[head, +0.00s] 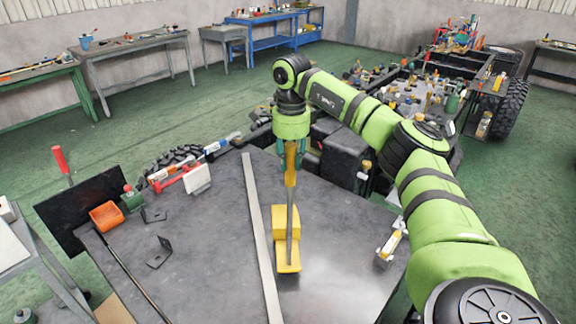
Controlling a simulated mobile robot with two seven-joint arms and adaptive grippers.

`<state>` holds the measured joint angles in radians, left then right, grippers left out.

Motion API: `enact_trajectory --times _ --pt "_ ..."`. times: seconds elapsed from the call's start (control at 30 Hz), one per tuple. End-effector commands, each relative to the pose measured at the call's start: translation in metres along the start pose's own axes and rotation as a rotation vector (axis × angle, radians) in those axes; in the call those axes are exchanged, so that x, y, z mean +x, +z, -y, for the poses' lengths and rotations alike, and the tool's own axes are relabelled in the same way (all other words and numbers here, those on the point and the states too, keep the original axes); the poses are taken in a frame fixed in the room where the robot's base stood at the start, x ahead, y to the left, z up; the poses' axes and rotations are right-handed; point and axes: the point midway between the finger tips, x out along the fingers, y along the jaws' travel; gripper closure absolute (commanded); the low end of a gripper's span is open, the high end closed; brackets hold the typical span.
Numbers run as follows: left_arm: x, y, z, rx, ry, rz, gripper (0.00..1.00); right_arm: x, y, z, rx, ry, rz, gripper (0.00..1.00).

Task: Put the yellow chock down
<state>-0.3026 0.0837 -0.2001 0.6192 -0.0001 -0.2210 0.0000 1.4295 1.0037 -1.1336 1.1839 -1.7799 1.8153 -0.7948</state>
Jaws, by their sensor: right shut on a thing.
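The yellow chock (281,222) is a stepped yellow block at the middle of the dark grey table (340,225). A thin grey rod with a yellow grip at its top rises from it, close to upright. My right gripper (291,158) is shut around the yellow grip, above the block. The block is at the tabletop; whether it touches or hangs just above I cannot tell. My left gripper is not in view.
A long pale strip (260,235) lies just left of the chock. Black brackets (159,252), an orange bin (106,216) and a red clamp (178,178) are further left. A small yellow-and-white item (391,243) is at the right edge. The tabletop right of the chock is clear.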

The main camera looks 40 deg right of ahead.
Motion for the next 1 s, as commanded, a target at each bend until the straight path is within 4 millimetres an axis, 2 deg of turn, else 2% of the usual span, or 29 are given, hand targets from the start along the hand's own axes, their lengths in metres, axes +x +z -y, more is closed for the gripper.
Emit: enact_trajectory --times 0.23,0.47,0.6,0.77,0.8,0.83,1.0 --pt "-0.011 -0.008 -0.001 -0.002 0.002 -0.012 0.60 0.008 0.004 0.009 0.000 -0.005 -0.001 1.00" --pt "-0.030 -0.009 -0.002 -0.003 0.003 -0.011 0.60 0.036 0.004 0.009 0.002 -0.005 -0.001 1.00" --pt "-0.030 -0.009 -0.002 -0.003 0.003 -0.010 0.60 0.044 0.004 0.009 0.002 -0.007 0.002 1.00" --pt "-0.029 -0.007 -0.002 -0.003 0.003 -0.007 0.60 0.045 0.004 0.009 0.002 -0.007 0.002 1.00" --pt "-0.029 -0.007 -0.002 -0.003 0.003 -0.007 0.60 0.047 0.004 0.008 0.001 -0.002 -0.002 0.57" --pt "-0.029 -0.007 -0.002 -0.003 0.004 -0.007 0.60 0.047 0.004 0.008 0.001 -0.002 -0.002 0.50" --pt "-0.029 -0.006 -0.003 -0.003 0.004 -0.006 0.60 0.047 0.004 0.008 0.001 -0.002 -0.002 0.50"
